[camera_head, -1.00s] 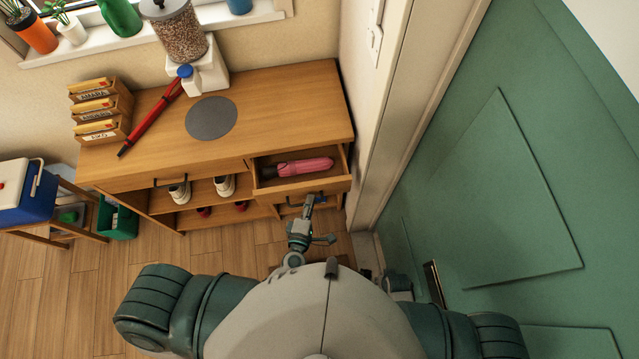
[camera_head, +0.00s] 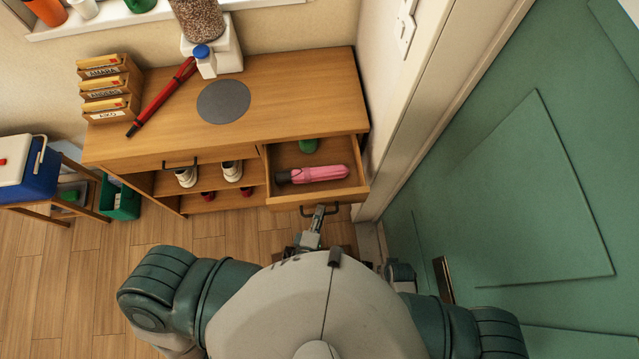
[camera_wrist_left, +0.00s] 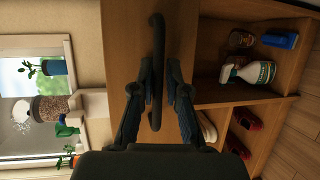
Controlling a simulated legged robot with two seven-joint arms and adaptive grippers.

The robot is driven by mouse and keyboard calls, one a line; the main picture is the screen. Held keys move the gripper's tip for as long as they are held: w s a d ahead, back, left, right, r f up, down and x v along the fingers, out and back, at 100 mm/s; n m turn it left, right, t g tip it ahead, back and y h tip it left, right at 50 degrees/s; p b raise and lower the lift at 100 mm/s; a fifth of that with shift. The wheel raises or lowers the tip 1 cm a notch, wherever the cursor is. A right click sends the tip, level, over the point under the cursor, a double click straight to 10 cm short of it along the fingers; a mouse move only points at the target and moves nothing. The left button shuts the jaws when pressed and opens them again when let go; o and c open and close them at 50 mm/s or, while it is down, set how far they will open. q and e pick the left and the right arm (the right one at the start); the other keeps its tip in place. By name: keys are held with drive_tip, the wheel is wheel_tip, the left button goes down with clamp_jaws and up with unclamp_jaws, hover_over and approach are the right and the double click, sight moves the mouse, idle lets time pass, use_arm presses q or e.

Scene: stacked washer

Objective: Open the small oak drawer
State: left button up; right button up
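The small oak drawer (camera_head: 345,188) at the right end of the oak cabinet is pulled well out in the head view. A pink rolled item with a dark end (camera_head: 315,174) lies in it, with a green item (camera_head: 308,146) behind. The drawer's dark bar handle (camera_wrist_left: 157,40) lies between the fingers of my left gripper (camera_wrist_left: 160,75) in the left wrist view. The fingers look shut on the bar, though a thin gap shows on one side. In the head view my left gripper (camera_head: 318,214) is at the drawer front, partly hidden. My right gripper does not show.
The oak cabinet (camera_head: 300,90) carries file boxes (camera_head: 108,90), a red rod (camera_head: 160,98) and a grey disc (camera_head: 223,102). A wall and a green door (camera_head: 520,190) stand close on the right. Shelves hold shoes and a spray bottle (camera_wrist_left: 250,71).

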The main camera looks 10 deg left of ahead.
use_arm(q)
drive_tip(key=shift+s+d, duration=0.1)
drive_tip(key=v, duration=0.8)
drive_tip(key=shift+f, duration=0.25)
drive_tip(key=a, duration=0.1)
drive_tip(key=w+a, duration=0.1)
drive_tip(key=w, duration=0.1)
drive_tip(key=shift+a+r+y, duration=0.25)
drive_tip(key=shift+a+y, duration=0.15)
drive_tip(key=shift+r, duration=0.1)
